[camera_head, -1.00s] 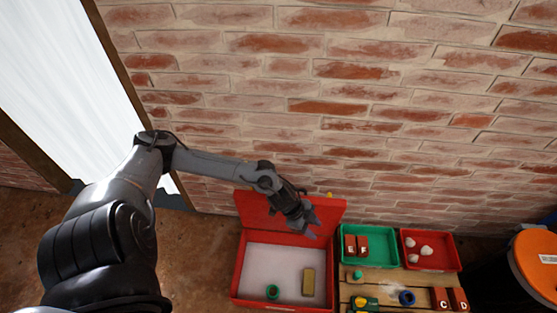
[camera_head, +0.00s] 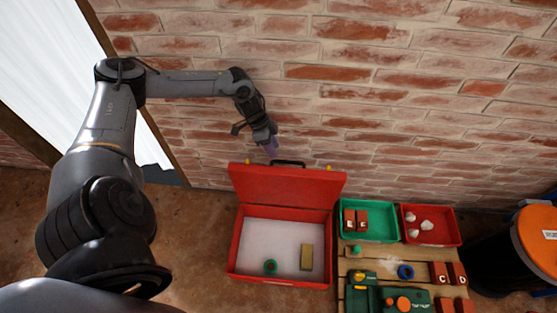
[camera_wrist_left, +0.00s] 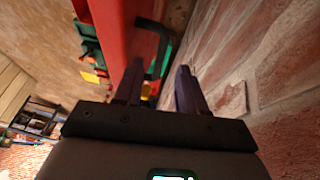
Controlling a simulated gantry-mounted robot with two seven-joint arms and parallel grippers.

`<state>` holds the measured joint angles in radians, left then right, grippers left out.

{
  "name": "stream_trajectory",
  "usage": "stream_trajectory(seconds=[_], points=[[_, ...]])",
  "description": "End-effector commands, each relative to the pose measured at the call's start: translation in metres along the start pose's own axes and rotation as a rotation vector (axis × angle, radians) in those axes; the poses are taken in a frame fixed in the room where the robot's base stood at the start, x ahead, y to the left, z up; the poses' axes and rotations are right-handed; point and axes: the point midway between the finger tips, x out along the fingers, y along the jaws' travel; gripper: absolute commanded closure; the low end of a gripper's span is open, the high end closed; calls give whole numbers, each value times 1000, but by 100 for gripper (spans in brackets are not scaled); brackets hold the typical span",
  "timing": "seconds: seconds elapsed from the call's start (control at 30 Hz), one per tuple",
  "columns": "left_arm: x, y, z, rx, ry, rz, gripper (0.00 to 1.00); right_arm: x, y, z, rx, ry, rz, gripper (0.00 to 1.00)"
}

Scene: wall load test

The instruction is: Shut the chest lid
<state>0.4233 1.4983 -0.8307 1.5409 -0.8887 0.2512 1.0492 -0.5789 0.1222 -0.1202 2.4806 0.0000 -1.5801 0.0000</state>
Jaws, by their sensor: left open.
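The red chest (camera_head: 233,262) stands open on the floor by the brick wall. Its lid (camera_head: 285,184) is raised at the back, leaning toward the wall, with a black handle (camera_head: 288,163) on its top edge. A brown block (camera_head: 306,257) and a green ring (camera_head: 270,267) lie inside. My left gripper (camera_head: 271,148) is open and empty, just above the lid's top edge near the handle. In the left wrist view, the open fingers (camera_wrist_left: 158,85) point along the gap between the red lid (camera_wrist_left: 112,35) and the wall, with the handle (camera_wrist_left: 155,45) ahead. My right gripper is not in view.
The brick wall (camera_head: 400,120) is close behind the lid. To the right, a wooden surface (camera_head: 385,268) carries a green tray (camera_head: 369,236), a red tray (camera_head: 456,240), lettered blocks (camera_head: 456,272) and a blue ring (camera_head: 406,271). An orange-topped barrel (camera_head: 540,250) stands at far right.

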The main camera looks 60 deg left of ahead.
Motion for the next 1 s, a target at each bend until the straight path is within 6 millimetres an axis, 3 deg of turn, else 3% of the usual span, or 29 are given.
stream_trajectory(seconds=[0.03, 0.3, 0.8, 1.0], points=[[14, 0, 1, 0, 2, 1, 60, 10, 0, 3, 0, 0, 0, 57], [47, 0, 0, 1, 1, 0, 60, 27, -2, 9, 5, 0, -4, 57], [56, 0, 0, 2, 0, -1, 60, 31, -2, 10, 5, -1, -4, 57], [56, 0, 0, 2, 0, 0, 91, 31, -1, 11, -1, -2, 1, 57]])
